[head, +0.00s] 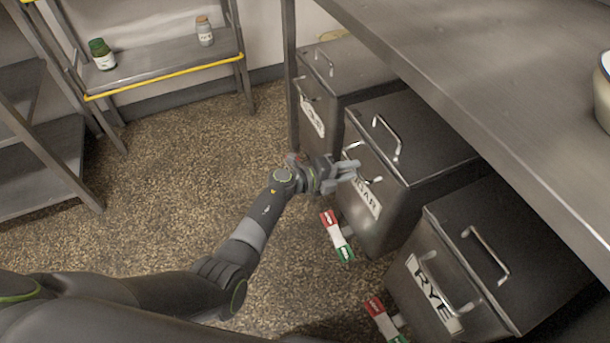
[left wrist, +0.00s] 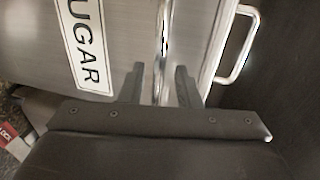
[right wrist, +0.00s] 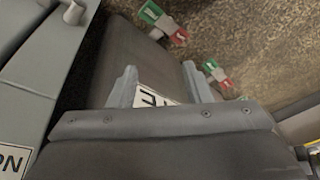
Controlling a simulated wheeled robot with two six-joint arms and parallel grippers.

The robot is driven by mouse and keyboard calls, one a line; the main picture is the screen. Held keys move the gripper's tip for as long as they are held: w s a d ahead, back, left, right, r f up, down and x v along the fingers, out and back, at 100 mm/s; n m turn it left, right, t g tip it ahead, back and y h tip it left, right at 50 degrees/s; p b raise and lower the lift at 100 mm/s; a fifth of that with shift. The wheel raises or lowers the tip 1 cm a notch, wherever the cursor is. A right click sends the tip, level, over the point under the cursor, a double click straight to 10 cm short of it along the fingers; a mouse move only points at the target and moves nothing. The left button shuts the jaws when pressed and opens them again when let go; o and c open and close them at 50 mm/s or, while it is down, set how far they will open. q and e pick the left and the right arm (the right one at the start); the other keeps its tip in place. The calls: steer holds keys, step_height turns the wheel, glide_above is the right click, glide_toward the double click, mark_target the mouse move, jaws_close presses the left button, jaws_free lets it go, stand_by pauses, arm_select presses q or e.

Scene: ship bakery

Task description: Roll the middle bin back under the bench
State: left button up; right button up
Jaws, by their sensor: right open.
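The middle bin (head: 425,135) is a dark metal box with a SUGAR label, a lid handle and a front handle. It stands partly under the bench (head: 470,75), its front part out past the bench edge. A red and green lock pedal (head: 337,235) sits low at its front. My left gripper (head: 352,170) is at the bin's front handle. In the left wrist view its fingers (left wrist: 160,85) stand apart on either side of the handle bar (left wrist: 163,45). My right gripper (right wrist: 165,88) is open, with part of a white label visible between its fingers; it is outside the head view.
The RYE bin (head: 480,255) stands close on the near side, with its own pedal (head: 383,318). Another bin (head: 345,65) stands on the far side. A shelf (head: 165,68) with two jars is at the back left. Speckled floor (head: 180,180) is open before the bins.

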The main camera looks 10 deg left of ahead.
arm_select(q)
steer(key=p+v, duration=0.4)
steer(key=v, duration=1)
arm_select(e)
steer(key=shift+s+d+f+g+h, duration=0.15)
steer(key=shift+s+d+f+g, duration=0.2)
steer(key=shift+f, duration=0.5)
steer(key=shift+s+d+f+g+h, duration=0.15)
steer(key=shift+s+f+g, duration=0.2)
steer(key=shift+f, duration=0.55)
steer(key=shift+s+d+f+g+h, duration=0.1)
steer(key=shift+s+d+f+g, duration=0.3)
steer(key=shift+f, duration=0.45)
arm_select(q)
steer(key=shift+r, duration=0.1)
arm_select(e)
steer(key=shift+a, duration=0.15)
